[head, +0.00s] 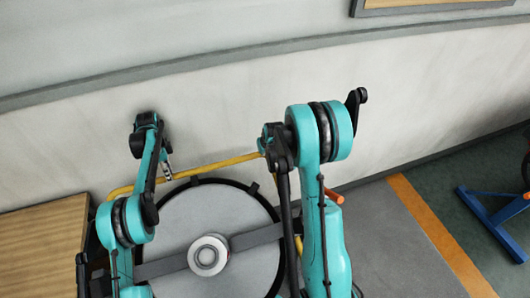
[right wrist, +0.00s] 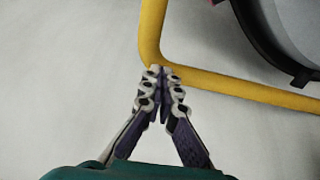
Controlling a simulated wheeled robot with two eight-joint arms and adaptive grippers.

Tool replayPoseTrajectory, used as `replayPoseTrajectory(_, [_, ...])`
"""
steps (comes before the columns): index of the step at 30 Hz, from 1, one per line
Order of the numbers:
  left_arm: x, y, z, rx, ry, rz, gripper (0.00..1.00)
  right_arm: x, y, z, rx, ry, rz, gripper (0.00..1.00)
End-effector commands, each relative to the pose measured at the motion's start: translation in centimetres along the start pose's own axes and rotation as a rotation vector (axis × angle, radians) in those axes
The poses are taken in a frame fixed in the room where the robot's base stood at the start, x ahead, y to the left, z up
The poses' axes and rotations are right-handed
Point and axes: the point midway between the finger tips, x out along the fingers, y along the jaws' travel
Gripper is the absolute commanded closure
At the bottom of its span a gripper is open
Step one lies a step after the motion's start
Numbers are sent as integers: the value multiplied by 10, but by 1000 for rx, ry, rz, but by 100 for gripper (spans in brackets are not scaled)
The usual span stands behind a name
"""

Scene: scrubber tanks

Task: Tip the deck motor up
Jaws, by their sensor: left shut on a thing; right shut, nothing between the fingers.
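A round grey disc with a black rim (head: 185,225), a dark crossbar and a pale central hub (head: 208,255) lies between my arms; it looks like the deck motor unit. A yellow tube (head: 215,164) runs around its far side. My left gripper (head: 168,174) is shut at the yellow tube, at the disc's far left; the tube appears to be between its fingers. My right gripper (right wrist: 160,72) is shut and empty, its tips at the bend of the yellow tube (right wrist: 225,88). In the head view my right arm mostly hides that gripper.
A pale wall (head: 80,130) rises close behind the disc. A wooden surface (head: 40,240) is at the left. At the right, grey floor and an orange stripe (head: 435,230) lie clear, with a blue stand (head: 490,225) beyond. A short orange rod (head: 334,196) shows beside my right arm.

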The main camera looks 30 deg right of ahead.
Motion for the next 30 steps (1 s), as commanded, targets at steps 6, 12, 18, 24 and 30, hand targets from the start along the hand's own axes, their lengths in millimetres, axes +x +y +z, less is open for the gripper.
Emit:
replayPoseTrajectory(6, [0,0,0,0,0,2,100,6,0,0,0,0,0,100])
replayPoseTrajectory(12, [0,0,0,0,0,2,100,6,0,0,0,0,0,100])
replayPoseTrajectory(18, [0,1,0,0,0,2,100,19,-1,0,-2,-38,-1,100])
replayPoseTrajectory(24, [-2,2,0,0,0,6,100,26,-2,0,-3,-61,-2,100])
replayPoseTrajectory(30, [-1,2,-1,2,1,6,66,26,-1,0,-3,-59,-2,100])
